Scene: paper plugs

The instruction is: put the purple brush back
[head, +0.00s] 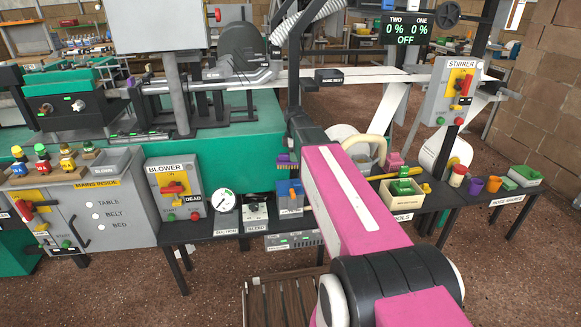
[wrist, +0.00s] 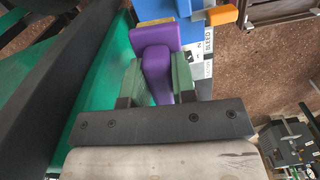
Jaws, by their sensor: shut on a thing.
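The purple brush (wrist: 153,37) is between the two green fingers of my gripper (wrist: 160,71) in the wrist view. The gripper is shut on its purple handle, and the wider purple part lies beyond the fingertips. In the head view the brush (head: 286,161) shows as a small purple piece left of my pink arm, above a blue holder (head: 290,203). My gripper is mostly hidden there. The blue holder (wrist: 207,62) also shows just beyond the brush in the wrist view. I cannot tell whether the brush touches it.
An orange piece (head: 293,190) stands at the blue holder. A dial gauge (head: 225,201) and a grey box (head: 254,208) stand to its left on a dark shelf. The green machine bed (head: 235,150) is close behind. Tool bins (head: 403,190) stand at the right.

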